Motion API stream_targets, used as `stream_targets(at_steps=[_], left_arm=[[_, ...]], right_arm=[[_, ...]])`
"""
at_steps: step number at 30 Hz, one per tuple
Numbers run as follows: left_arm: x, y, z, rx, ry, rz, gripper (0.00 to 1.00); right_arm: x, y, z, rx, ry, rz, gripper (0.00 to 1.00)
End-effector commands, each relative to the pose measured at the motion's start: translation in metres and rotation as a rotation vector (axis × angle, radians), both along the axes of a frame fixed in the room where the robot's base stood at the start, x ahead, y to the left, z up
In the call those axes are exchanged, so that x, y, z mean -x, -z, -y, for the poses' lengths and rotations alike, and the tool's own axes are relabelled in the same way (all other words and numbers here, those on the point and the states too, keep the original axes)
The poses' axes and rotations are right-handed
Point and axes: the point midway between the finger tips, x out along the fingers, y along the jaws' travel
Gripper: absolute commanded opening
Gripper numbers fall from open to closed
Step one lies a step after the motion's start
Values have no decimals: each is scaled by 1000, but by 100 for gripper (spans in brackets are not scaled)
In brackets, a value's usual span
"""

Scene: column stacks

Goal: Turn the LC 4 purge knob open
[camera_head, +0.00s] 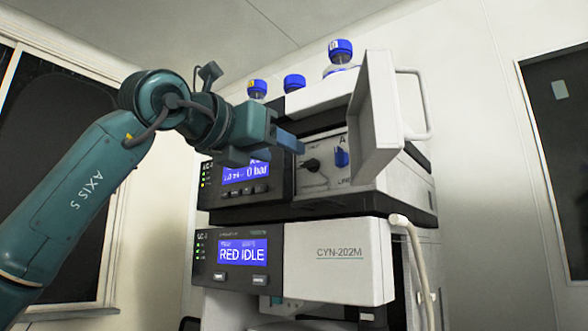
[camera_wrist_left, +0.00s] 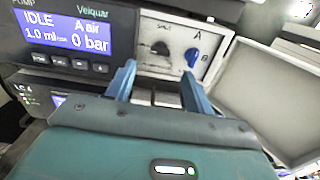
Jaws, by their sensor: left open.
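The pump module's open bay holds a pale panel (camera_head: 324,182) with a black knob (camera_head: 311,165) and a blue knob (camera_head: 341,157) to its right, under a letter A. In the left wrist view the black knob (camera_wrist_left: 160,47) and the blue knob (camera_wrist_left: 192,55) stand beyond the fingertips. The small panel lettering is too blurred to say which is the purge knob. My left gripper (camera_head: 289,143) is open and empty in front of the panel, apart from both knobs. Its two blue fingers (camera_wrist_left: 157,76) spread toward the panel. My right gripper is out of view.
The white door (camera_head: 375,115) is swung open on the bay's right. The pump display (camera_head: 246,172) reads 0 bar, and IDLE and A air in the wrist view. A lower module (camera_head: 340,270) reads RED IDLE. Blue-capped bottles (camera_head: 341,50) stand on top. A pale hose (camera_head: 415,255) hangs at right.

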Motion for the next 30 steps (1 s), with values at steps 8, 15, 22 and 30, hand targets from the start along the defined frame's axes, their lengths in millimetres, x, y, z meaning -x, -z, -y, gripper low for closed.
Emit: stream_targets(at_steps=[8, 15, 22, 30], left_arm=[[40, 1, -29, 0, 0, 2, 53], [49, 0, -35, 0, 0, 0, 53], [49, 0, -35, 0, 0, 0, 53], [49, 0, -35, 0, 0, 0, 53]], right_arm=[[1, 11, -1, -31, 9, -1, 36], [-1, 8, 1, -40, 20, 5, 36], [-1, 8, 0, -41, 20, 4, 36], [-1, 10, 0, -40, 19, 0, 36]])
